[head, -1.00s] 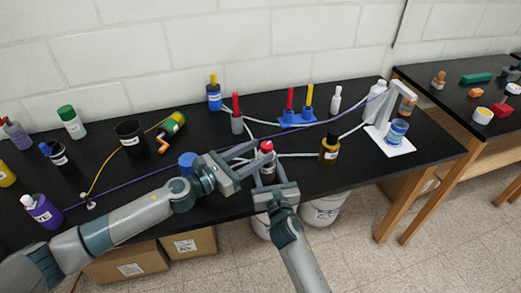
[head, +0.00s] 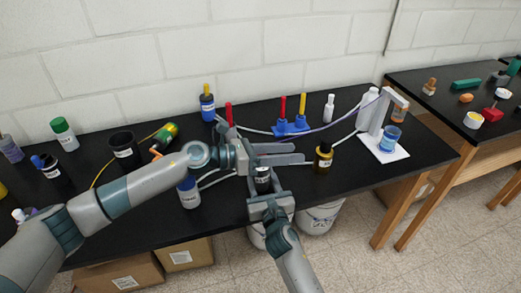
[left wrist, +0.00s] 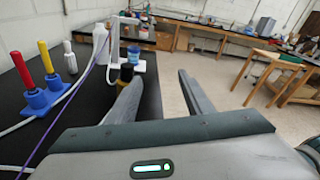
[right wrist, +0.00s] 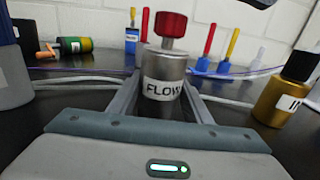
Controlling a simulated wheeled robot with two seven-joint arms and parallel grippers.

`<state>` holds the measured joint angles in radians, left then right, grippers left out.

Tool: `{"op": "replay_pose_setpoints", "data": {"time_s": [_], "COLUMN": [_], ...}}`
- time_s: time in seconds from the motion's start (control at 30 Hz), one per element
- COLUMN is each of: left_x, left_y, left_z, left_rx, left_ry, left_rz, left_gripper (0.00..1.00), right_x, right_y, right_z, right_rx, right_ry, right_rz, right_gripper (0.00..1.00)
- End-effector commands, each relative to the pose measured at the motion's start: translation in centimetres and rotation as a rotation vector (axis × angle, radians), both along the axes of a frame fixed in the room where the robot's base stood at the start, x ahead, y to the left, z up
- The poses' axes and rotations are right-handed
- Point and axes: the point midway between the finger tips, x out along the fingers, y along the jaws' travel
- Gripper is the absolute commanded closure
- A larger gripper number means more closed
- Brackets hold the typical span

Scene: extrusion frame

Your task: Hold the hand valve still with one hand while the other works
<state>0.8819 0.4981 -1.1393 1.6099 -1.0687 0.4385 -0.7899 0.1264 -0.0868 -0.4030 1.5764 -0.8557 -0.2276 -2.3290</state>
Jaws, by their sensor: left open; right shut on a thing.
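The hand valve is a grey cylinder with a FLOW label (right wrist: 162,80) and a red knob (right wrist: 171,26) on top. In the head view its body (head: 263,181) shows just below my left gripper, which hides the knob there. My right gripper (head: 265,193) is shut on the body from the near side, with a finger on each side in the right wrist view. My left gripper (head: 302,153) is open and empty, pointing right across the valve top in the head view. Its spread fingers also show in the left wrist view (left wrist: 157,90).
A dark-capped amber bottle (head: 323,158) stands right of the valve. A blue rack with red and yellow sticks (head: 291,127) is behind. A blue-capped bottle (head: 188,194) stands left, under my left arm. Grey and purple tubes cross the black table.

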Motion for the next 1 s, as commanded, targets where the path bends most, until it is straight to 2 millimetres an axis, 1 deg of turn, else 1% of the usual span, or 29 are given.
{"op": "replay_pose_setpoints", "data": {"time_s": [0.03, 0.1, 0.23, 0.33, 0.47, 0.57, 0.73, 0.87, 1.0], "left_x": [-0.1, -0.4, -1.0, -1.1, -0.9, -0.5, 0.7, 1.8, 3.0], "left_y": [-0.9, -1.8, -2.9, -3.3, -3.1, -2.4, -0.5, 1.6, 3.9], "left_z": [0.4, 0.6, 0.7, 0.7, 0.7, 1.0, 2.1, 3.6, 5.8], "left_rx": [0.027, 0.076, 0.192, 0.301, 0.456, 0.582, 0.794, 0.94, 1.053], "left_ry": [0.037, 0.106, 0.236, 0.335, 0.464, 0.558, 0.705, 0.799, 0.875], "left_rz": [-0.039, -0.088, -0.15, -0.169, -0.151, -0.103, 0.054, 0.232, 0.449], "left_gripper": [0.54, 0.54, 0.54, 0.54, 0.54, 0.54, 0.54, 0.54, 0.54], "right_x": [0.0, 0.0, 0.0, 0.0, 0.0, 0.0, 0.0, 0.0, 0.0], "right_y": [0.0, 0.0, 0.0, 0.0, 0.0, 0.0, 0.0, 0.0, 0.0], "right_z": [0.0, 0.0, 0.0, 0.0, 0.0, 0.0, 0.0, 0.0, 0.0], "right_rx": [0.0, 0.0, 0.0, 0.0, 0.0, 0.0, 0.0, 0.0, 0.0], "right_ry": [0.0, 0.0, 0.0, 0.0, 0.0, 0.001, 0.001, 0.001, 0.001], "right_rz": [0.0, 0.0, 0.0, 0.0, 0.0, 0.0, 0.0, 0.0, 0.0], "right_gripper": [0.81, 0.81, 0.81, 0.81, 0.81, 0.81, 0.81, 0.81, 0.81]}}
